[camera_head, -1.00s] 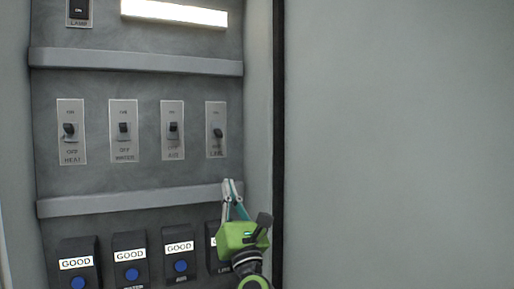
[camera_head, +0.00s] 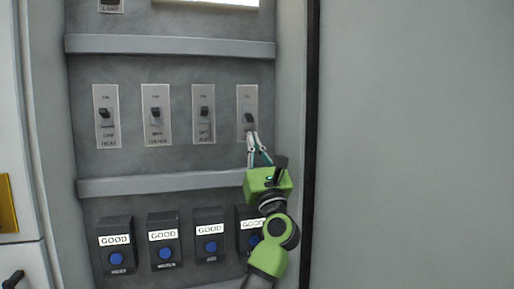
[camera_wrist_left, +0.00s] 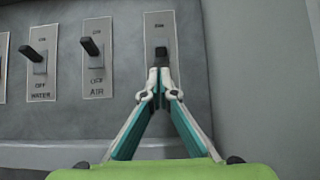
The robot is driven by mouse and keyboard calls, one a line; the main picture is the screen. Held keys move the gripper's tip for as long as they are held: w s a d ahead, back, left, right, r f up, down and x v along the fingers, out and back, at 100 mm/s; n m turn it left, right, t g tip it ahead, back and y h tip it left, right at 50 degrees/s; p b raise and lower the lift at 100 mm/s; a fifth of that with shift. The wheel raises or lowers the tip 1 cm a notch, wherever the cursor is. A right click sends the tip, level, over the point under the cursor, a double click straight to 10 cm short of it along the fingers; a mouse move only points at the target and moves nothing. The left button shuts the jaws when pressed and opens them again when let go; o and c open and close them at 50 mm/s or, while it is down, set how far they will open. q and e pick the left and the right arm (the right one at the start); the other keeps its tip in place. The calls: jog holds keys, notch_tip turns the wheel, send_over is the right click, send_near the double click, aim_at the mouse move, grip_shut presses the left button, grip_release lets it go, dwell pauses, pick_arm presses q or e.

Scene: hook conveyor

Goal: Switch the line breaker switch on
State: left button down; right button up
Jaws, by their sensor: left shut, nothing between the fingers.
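The line breaker switch (camera_head: 249,119) is the rightmost of a row of switches on grey plates, next to the panel's right edge. Its dark lever appears to point down. My left gripper (camera_head: 252,136) is shut and empty, with its fingertips just below or at the lever. In the left wrist view the gripper (camera_wrist_left: 160,90) points up at the lever (camera_wrist_left: 160,53) and covers the lower part of the plate. I cannot tell whether the tips touch the lever. My right gripper is not in view.
The air switch (camera_head: 204,114), water switch (camera_head: 156,115) and heat switch (camera_head: 104,115) stand to the left. A grey ledge (camera_head: 150,185) runs below the row, above several boxes with blue buttons and GOOD labels. A bare wall (camera_head: 420,140) lies right.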

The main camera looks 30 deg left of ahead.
aim_at(249, 118)
pick_arm(q)
jog(key=shift+p+x, duration=0.4)
jog(key=shift+x, duration=1.35)
